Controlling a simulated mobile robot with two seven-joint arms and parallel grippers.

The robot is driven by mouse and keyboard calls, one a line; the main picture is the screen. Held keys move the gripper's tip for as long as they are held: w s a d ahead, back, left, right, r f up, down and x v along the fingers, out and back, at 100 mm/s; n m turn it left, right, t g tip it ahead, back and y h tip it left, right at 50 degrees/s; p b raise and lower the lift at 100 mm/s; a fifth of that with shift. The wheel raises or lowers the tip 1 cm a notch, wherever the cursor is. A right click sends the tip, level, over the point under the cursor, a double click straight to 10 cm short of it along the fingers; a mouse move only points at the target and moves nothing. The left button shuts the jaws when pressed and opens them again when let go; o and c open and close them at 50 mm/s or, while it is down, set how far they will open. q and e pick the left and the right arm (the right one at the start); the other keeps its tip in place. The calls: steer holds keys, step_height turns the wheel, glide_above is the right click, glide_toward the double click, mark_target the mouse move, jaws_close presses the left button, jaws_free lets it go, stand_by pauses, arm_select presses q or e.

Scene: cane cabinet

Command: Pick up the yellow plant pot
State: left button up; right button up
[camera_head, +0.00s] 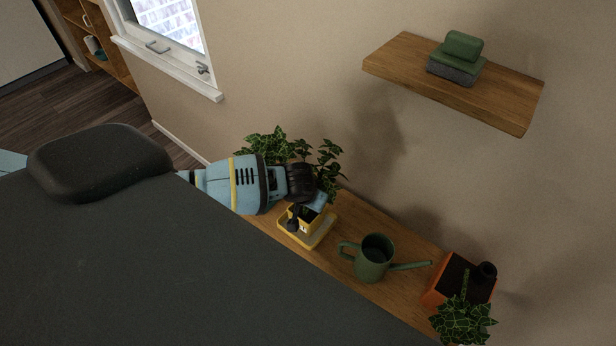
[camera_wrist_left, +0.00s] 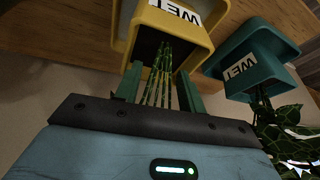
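The yellow plant pot (camera_head: 303,225) stands on a yellow saucer on the wooden shelf, partly hidden by my left gripper (camera_head: 302,192). In the left wrist view, the yellow pot (camera_wrist_left: 157,30) appears upside down at the top, with a white "WET" label and several green stems at its opening. My left gripper (camera_wrist_left: 158,88) is at that opening. Its two teal fingers are apart, with the stems between them; whether they touch the stems or pot is unclear. My right gripper is not in view.
A teal pot (camera_wrist_left: 258,65) is beside the yellow one. A green watering can (camera_head: 374,258) and an orange planter (camera_head: 443,281) stand further right on the shelf (camera_head: 400,292). A higher wall shelf (camera_head: 410,65) holds green items. Leafy foliage (camera_head: 265,146) is behind my left arm.

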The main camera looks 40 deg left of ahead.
arm_select(q)
jaws_close()
stand_by(1.3)
